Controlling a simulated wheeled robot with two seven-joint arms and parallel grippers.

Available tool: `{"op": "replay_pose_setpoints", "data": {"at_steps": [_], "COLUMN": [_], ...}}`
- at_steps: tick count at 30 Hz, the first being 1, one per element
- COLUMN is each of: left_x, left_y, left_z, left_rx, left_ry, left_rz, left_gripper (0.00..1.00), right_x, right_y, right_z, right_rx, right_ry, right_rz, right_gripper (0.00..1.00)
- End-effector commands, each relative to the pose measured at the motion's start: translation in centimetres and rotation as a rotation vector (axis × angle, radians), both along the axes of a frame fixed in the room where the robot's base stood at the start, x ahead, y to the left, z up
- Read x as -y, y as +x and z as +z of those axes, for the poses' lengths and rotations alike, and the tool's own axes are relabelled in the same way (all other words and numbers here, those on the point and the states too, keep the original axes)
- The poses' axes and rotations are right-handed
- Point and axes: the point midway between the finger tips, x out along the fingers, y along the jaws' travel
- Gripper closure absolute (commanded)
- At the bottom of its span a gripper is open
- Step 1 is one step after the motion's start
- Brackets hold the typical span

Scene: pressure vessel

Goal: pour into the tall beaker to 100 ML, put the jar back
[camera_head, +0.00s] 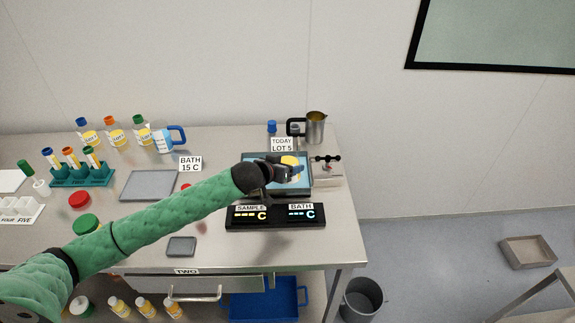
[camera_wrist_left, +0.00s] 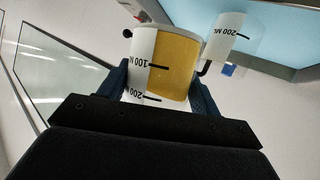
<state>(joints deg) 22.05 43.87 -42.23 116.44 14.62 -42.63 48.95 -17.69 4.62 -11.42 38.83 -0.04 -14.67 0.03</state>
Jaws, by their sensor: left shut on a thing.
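My left gripper (camera_head: 290,172) is shut on a marked vessel with yellow contents (camera_wrist_left: 172,68); the vessel also shows in the head view (camera_head: 290,160). In the left wrist view it sits between my dark fingers, with 100 and 200 marks on a white strip; I cannot tell whether it is the jar or the tall beaker. The gripper is over the blue water bath (camera_head: 251,160). A second vessel marked 200 ML (camera_wrist_left: 231,38) is close beside the held one, at the upper right of the left wrist view. My right gripper is not in view.
A metal jug (camera_head: 316,128) stands behind the bath, and a small device (camera_head: 326,172) stands right of it. The SAMPLE and BATH display (camera_head: 275,216) is in front. A blue-handled pitcher (camera_head: 165,139), several bottles and a teal tube rack (camera_head: 82,178) stand to the left.

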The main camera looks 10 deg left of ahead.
Motion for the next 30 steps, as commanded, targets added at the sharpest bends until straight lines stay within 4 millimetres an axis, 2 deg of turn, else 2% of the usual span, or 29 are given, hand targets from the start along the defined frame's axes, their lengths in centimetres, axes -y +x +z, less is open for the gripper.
{"op": "replay_pose_setpoints", "data": {"at_steps": [11,13,20,30], "left_x": [-0.3,-0.4,-0.8,-0.8], "left_y": [0.3,0.4,0.7,0.7], "left_z": [0.4,0.8,1.1,0.9], "left_rx": [-0.040,-0.057,-0.111,-0.120], "left_ry": [-0.046,-0.065,-0.127,-0.139], "left_rz": [0.002,0.001,0.001,0.000], "left_gripper": [0.62,0.62,0.62,0.62], "right_x": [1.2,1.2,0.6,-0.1], "right_y": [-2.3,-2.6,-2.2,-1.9], "right_z": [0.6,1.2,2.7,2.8], "right_rx": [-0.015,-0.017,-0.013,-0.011], "right_ry": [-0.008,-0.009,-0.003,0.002], "right_rz": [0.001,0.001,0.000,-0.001], "right_gripper": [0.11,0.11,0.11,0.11]}}
